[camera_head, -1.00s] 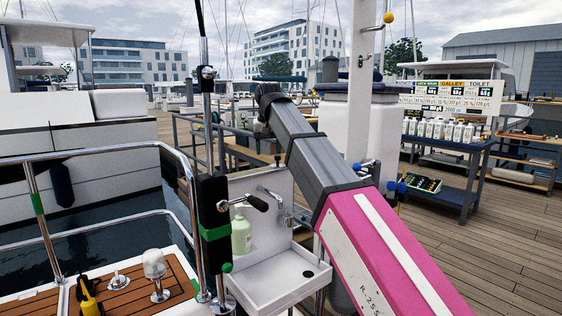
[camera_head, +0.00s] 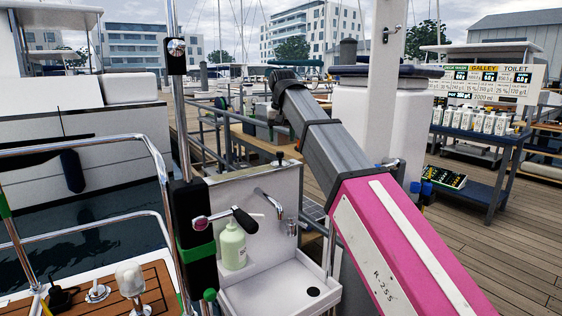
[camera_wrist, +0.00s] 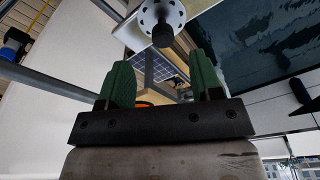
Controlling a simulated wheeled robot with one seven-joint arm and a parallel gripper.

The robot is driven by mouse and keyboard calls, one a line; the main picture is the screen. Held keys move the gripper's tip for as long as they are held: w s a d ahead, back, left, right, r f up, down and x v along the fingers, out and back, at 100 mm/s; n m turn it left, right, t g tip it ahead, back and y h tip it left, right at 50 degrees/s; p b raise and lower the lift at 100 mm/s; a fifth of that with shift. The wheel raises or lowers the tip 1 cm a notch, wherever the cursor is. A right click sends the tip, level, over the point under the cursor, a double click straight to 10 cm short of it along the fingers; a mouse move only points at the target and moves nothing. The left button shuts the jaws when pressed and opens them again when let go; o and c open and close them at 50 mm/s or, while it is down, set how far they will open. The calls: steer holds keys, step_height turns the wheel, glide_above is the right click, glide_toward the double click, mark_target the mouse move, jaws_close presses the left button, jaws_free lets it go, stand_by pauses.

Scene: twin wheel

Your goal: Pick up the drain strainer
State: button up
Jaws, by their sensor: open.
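In the wrist view a round metal piece with holes and a black knob, which looks like the drain strainer (camera_wrist: 162,18), is at the top edge on a pale ledge. In the head view a small dark-topped piece (camera_head: 280,157), apparently the same one, stands on the top edge of the white sink's back panel. My gripper (camera_wrist: 160,80) shows in the wrist view with two green fingers wide apart and nothing between them. The strainer lies beyond the fingertips, apart from them.
The white sink (camera_head: 240,297) has a tap (camera_head: 268,200) and a green soap bottle (camera_head: 232,245). A black post (camera_head: 190,215) with chrome rails stands at its left. Water shows beyond the rails. A blue shelf (camera_head: 480,135) with bottles stands on the open deck at right.

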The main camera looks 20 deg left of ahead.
mark_target(280, 158)
steer(key=shift+w+a+f, duration=0.15)
steer(key=shift+f, duration=1.1)
steer(key=shift+w+a+f, duration=0.1)
steer(key=shift+w+f, duration=0.1)
steer(key=shift+f, duration=1.05)
steer(key=shift+w+a+f, duration=0.15)
steer(key=shift+f, duration=1.1)
steer(key=c, duration=1)
